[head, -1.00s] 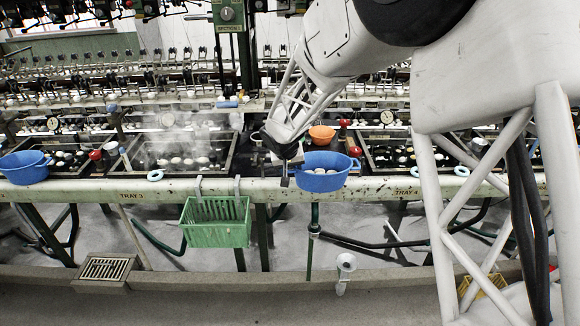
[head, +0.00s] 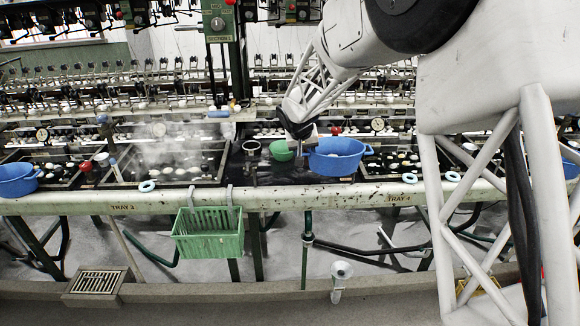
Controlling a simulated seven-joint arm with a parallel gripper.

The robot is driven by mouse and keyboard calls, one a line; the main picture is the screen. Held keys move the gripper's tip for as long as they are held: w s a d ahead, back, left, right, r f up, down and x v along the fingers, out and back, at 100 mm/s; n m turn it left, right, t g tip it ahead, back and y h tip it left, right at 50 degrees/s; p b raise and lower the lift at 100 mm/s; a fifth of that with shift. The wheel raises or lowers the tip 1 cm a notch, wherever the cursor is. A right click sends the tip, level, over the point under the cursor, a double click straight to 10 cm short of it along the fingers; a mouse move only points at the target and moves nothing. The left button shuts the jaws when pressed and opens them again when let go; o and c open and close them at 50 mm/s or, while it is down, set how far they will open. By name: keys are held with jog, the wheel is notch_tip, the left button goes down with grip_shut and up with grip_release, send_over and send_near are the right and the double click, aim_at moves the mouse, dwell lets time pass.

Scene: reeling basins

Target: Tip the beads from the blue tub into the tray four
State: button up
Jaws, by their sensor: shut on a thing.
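The blue tub (head: 338,163) is in the middle of the head view, apparently upright and raised above the long pale rail. My gripper (head: 304,142) is shut on its left side, at the rim or handle; the fingertips are hard to make out. A few pale pieces show at its rim; most of its inside is hidden. Tray four (head: 372,177) is the dark basin to the right of the tub, behind the rail's "TRAY 4" label (head: 398,198). White round pieces lie in it. The tub overlaps the basin's left edge in the picture.
Another blue tub (head: 18,180) stands at far left, and part of one (head: 571,166) shows at far right. A green bowl (head: 281,150) is just left of my gripper. A green basket (head: 208,234) hangs on the rail. Steam rises over tray three (head: 165,183).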

jog(key=shift+m, duration=0.3)
jog(key=w+d+r, duration=0.1)
jog(key=d, duration=0.1)
jog(key=w+d+r, duration=0.1)
jog(key=w+d, duration=0.1)
jog(key=w+d+r, duration=0.1)
jog(key=d+r, duration=0.1)
jog(key=shift+w+r, duration=0.1)
jog(key=shift+w, duration=0.3)
jog(key=w+d+f+m, duration=0.1)
jog(key=w+d+f, duration=0.1)
jog(key=w, duration=0.6)
jog(key=w+d+f+m+g+h, duration=0.1)
jog(key=w+d, duration=0.3)
jog(key=w, duration=0.4)
jog(key=w+d+f+m, duration=0.2)
jog(key=w+d+f, duration=0.1)
jog(key=w, duration=0.6)
jog(key=shift+h, duration=0.4)
jog(key=shift+d+f, duration=0.1)
jog(key=shift+d+m, duration=0.1)
jog(key=shift+m, duration=0.2)
